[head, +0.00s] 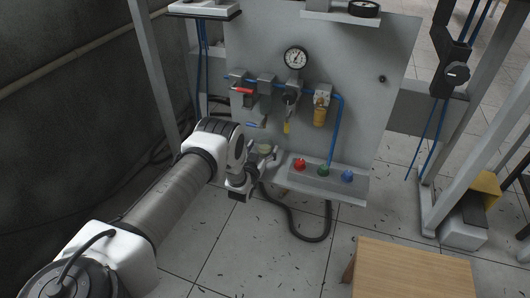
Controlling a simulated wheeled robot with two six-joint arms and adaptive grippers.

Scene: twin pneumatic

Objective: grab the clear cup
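My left gripper (265,158) is in front of the lower left part of the grey panel, left of the small shelf with coloured buttons. A small pale, yellowish-green thing (265,148) shows at its fingertips; it may be the clear cup, but it is too small and partly covered to be sure. I cannot tell whether the fingers touch it or are shut on it. An amber bowl (320,113) hangs under a unit on the panel, and a narrower yellow part (287,128) hangs to its left. My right gripper is not in view.
The panel (365,60) carries a gauge (296,58), a red-handled valve (243,90) and blue tubing. The button shelf (325,180) juts out at the bottom. A black hose (312,238) loops below it. A wooden-topped stool (412,270) stands at front right. Metal posts flank the panel.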

